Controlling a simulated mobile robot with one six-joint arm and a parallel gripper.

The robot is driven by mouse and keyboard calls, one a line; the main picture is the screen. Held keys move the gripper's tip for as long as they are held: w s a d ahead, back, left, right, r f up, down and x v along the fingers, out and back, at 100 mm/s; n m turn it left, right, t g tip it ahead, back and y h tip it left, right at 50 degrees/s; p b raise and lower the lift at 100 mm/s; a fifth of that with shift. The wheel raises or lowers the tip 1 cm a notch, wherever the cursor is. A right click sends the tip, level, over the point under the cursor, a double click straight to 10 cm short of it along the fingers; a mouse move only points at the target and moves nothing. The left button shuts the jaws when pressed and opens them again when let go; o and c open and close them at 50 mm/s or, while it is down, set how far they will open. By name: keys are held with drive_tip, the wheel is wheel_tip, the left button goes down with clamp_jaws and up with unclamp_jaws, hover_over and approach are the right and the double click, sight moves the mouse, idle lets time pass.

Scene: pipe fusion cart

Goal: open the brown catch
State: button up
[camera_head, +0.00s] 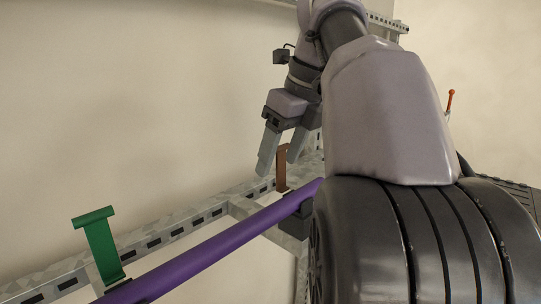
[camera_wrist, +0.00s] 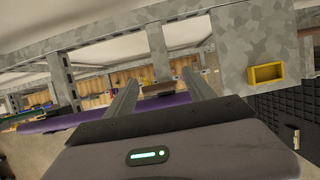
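The brown catch (camera_head: 281,168) stands upright on the galvanized rail beside the purple pipe (camera_head: 215,248) in the head view. My gripper (camera_head: 278,163) is open, fingers pointing down, with one finger on each side of the catch in that picture. In the wrist view the catch (camera_wrist: 158,89) shows as a small brown plate between and beyond the two fingertips. I cannot tell whether a finger touches it. My arm hides part of the rail and pipe at the right.
A green catch (camera_head: 100,246) stands on the same rail (camera_head: 160,232) at the lower left. A lever with an orange grip (camera_head: 450,101) rises at the right. The wrist view shows a metal post with a yellow-framed box (camera_wrist: 266,73) at the right. Open wall lies left of my gripper.

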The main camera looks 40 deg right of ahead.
drive_tip(key=s+r, duration=0.2)
drive_tip(key=s, duration=0.5)
drive_tip(key=s+d+r, duration=0.1)
drive_tip(key=s+r, duration=0.1)
drive_tip(key=s, duration=0.4)
drive_tip(key=shift+s+r, duration=0.35)
drive_tip(key=shift+s, duration=0.1)
